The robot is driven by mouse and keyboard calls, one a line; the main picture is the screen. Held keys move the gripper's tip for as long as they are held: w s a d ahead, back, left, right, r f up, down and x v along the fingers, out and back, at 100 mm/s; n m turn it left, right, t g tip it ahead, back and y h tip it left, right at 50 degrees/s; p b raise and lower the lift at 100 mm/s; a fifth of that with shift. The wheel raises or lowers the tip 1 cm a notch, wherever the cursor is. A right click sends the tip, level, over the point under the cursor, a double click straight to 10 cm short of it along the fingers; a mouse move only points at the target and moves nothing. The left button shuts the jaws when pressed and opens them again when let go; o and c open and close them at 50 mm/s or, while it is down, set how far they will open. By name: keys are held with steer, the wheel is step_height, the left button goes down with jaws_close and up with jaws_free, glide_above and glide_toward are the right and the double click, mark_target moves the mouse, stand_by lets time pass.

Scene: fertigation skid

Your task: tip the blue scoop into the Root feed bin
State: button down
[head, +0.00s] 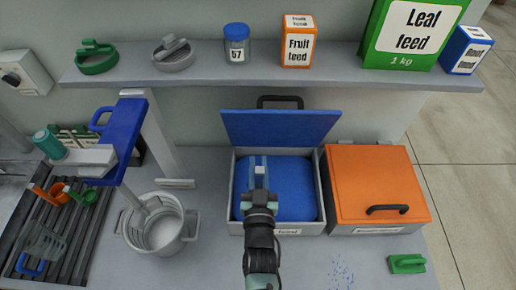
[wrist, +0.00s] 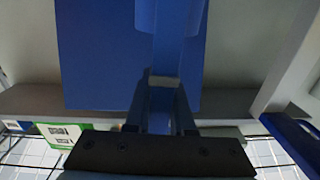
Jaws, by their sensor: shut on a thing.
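My gripper (head: 258,188) is over the open grey bin with the raised blue lid (head: 280,127). The bin (head: 233,190) holds a blue mass nearly filling it. Its front label (head: 288,232) is partly covered by my arm; only "feed" shows. In the wrist view my gripper (wrist: 160,122) is shut on the blue scoop (wrist: 178,45), whose blue handle rises between the fingers. The bin's lid (wrist: 100,60) stands behind it there. In the head view the scoop blends with the blue contents, so its tilt and load cannot be told.
A bin with a closed orange lid (head: 375,180) stands right of the open one. A shelf (head: 200,78) with boxes runs above.

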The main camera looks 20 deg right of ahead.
steer(key=shift+s+d+f+m+b, duration=0.15)
steer(key=shift+s+f+m+b, duration=0.4)
steer(key=shift+b, duration=0.6)
steer(key=shift+w+d+f+m+b, duration=0.1)
steer(key=shift+d+f+m+b, duration=0.1)
steer(key=shift+f+b, duration=0.25)
steer(key=shift+w+d+f+m+b, duration=0.1)
steer(key=shift+f+m+b, duration=0.1)
steer(key=shift+b, duration=0.4)
steer(key=shift+d, duration=0.1)
steer(key=shift+b, duration=0.3)
